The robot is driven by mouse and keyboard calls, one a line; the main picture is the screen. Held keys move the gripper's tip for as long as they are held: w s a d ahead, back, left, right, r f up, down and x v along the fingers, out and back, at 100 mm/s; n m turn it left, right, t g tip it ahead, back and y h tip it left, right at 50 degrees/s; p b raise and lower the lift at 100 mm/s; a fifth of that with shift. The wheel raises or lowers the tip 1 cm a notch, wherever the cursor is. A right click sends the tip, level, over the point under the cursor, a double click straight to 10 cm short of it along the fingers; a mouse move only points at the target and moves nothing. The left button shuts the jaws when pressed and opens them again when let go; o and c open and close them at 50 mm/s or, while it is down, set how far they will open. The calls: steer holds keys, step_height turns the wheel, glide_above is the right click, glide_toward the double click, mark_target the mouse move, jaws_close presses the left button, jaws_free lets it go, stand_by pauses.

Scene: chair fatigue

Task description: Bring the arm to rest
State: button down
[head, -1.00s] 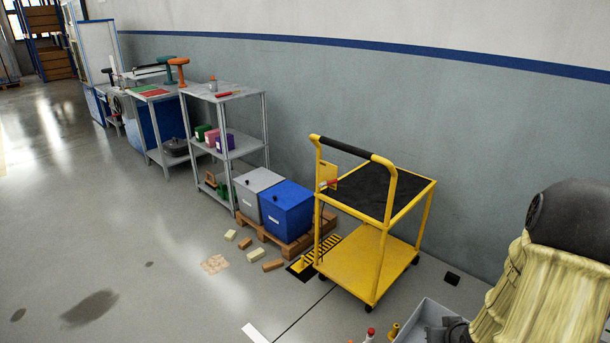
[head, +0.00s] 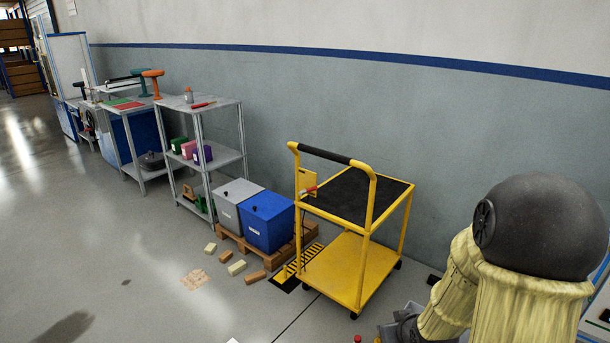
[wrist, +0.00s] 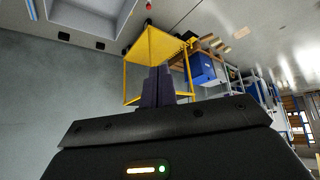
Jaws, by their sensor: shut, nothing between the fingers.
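My gripper (wrist: 157,86) shows in the wrist view with its two dark fingers together and nothing between them. It points toward the yellow cart, which appears upside down there, and it touches nothing that I can see. In the head view my arm, with a dark round joint and a pale yellow cover, fills the lower right. My gripper's fingertips cannot be made out in the head view.
A yellow cart (head: 347,262) with a black top stands left of my arm. A blue bin (head: 267,222) and a grey bin (head: 227,207) sit on a pallet beside it. Loose blocks (head: 237,267) lie on the floor. Metal shelves (head: 215,105) line the wall.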

steer(key=shift+a, duration=0.2)
steer(key=s+a+r+m+g, duration=0.2)
steer(key=s+a+r+g, duration=0.3)
steer(key=s, duration=0.5)
step_height(320, 180, up, 24)
steer(key=p, duration=2.3)
steer(key=shift+s+d+r+h+p, duration=0.2)
steer(key=shift+s+h+p, duration=0.05)
steer(key=shift+h+p, duration=0.1)
steer(key=shift+w, duration=0.1)
